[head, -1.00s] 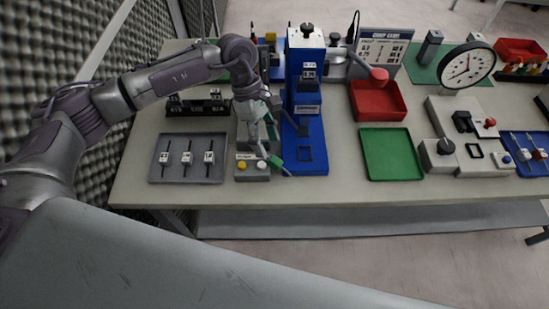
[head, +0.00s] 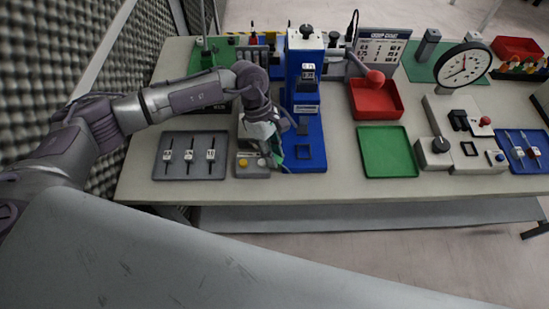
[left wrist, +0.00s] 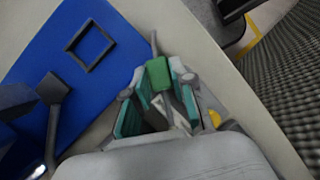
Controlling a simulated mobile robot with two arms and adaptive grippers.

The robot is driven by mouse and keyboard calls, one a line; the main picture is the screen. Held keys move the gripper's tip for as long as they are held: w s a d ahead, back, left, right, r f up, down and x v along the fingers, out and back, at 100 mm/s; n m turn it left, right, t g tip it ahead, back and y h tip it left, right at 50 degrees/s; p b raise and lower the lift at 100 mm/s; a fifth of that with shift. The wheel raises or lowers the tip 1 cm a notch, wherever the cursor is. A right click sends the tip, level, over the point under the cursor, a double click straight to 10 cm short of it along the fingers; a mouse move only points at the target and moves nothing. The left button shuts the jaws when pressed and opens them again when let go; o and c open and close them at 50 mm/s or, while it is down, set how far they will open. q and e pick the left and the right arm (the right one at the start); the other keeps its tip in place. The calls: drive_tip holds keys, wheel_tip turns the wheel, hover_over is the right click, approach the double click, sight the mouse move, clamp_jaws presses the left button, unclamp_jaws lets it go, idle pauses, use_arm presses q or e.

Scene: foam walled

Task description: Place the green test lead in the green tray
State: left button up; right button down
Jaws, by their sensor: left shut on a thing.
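My left gripper (head: 275,159) is at the front of the table, beside the blue press base and over the right edge of the small grey button box. In the left wrist view its two teal-padded fingers (left wrist: 157,108) are shut on the green test lead (left wrist: 158,73). The lead's green body sits between the pads, with a thin grey tip sticking out beyond them. In the head view the lead is mostly hidden by the gripper. The green tray (head: 387,152) lies flat and empty to the right of the blue press.
The blue press (head: 305,88) stands between my left gripper and the green tray. A red tray (head: 376,99) lies behind the green one. A dial gauge fixture (head: 462,130) stands at right.

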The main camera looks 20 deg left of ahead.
use_arm(q)
clamp_jaws()
drive_tip(key=shift+r+b, duration=0.35)
drive_tip(key=shift+r, duration=0.2)
wheel_tip(320, 180, up, 2)
drive_tip(key=shift+w+r+b, duration=0.1)
drive_tip(key=shift+r+b, duration=0.15)
drive_tip(key=shift+b, duration=0.45)
drive_tip(key=w+d+r+b, duration=0.1)
drive_tip(key=d+r+b, duration=0.3)
drive_tip(key=d+r, duration=0.5)
drive_tip(key=s+a+f+m+g+y, duration=0.1)
drive_tip(key=s+a+f+m+y, duration=0.2)
drive_tip(key=s+a+m, duration=0.35)
drive_tip(key=s+a+f+m+y, duration=0.2)
drive_tip(key=s+a+m+y, duration=0.1)
drive_tip(key=a+m, duration=0.7)
drive_tip(key=n+h, duration=0.3)
drive_tip(key=n, duration=0.6)
hover_over(280, 162)
drive_tip(key=s, duration=0.2)
drive_tip(key=w+d+r+n+t+h, duration=0.1)
drive_tip(key=w+d+r+n+h, duration=0.2)
drive_tip(key=d+n, duration=0.4)
drive_tip(key=w+d, duration=0.1)
drive_tip(key=d, duration=0.1)
drive_tip(key=shift+w+d+r, duration=0.15)
drive_tip(key=shift+d+r, duration=0.1)
drive_tip(key=shift+d, duration=0.15)
